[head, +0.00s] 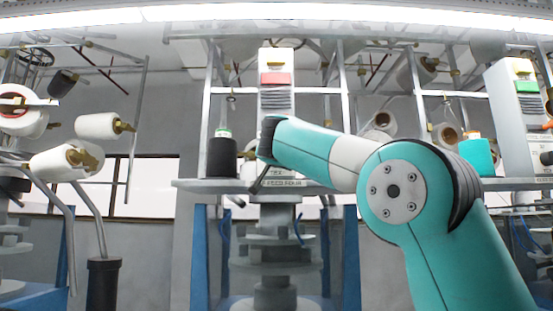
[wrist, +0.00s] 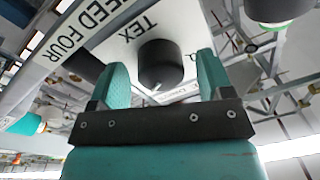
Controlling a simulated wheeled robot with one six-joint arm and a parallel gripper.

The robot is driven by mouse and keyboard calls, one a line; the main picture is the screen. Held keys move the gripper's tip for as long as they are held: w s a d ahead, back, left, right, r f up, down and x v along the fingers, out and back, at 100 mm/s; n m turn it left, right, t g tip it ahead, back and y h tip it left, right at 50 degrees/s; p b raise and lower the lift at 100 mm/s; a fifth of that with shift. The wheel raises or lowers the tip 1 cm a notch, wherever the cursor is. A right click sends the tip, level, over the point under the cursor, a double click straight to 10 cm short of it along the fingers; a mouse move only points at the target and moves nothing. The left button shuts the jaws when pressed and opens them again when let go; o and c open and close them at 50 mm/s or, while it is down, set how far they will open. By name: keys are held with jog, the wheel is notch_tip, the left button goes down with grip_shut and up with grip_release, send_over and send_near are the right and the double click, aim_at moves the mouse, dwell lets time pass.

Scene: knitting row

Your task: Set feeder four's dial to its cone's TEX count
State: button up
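Feeder four's panel (wrist: 130,35) fills the upper wrist view, lettered "FEED FOUR" and "TEX"; it appears tilted. Its dial (wrist: 160,65) is a round black knob with a small pale mark at its lower edge. My gripper (wrist: 162,61) is open, its teal fingers on either side of the dial in the picture; I cannot tell whether they touch it. In the head view the feeder's lettered plate (head: 280,183) is partly covered by my arm, and my gripper is hidden. A black cone (head: 222,158) stands left of the feeder post; no TEX count is readable.
The feeder's white post (head: 276,60) carries a red block. A teal cone (head: 478,156) stands on the shelf to the right. White cones (head: 98,126) sit on holders at the left. Metal rails and blue frame legs (head: 199,255) surround the feeder.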

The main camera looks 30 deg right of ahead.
jog(key=b+v, duration=0.5)
jog(key=v, duration=1.2)
jog(key=shift+s, duration=0.2)
jog(key=shift+r, duration=0.1)
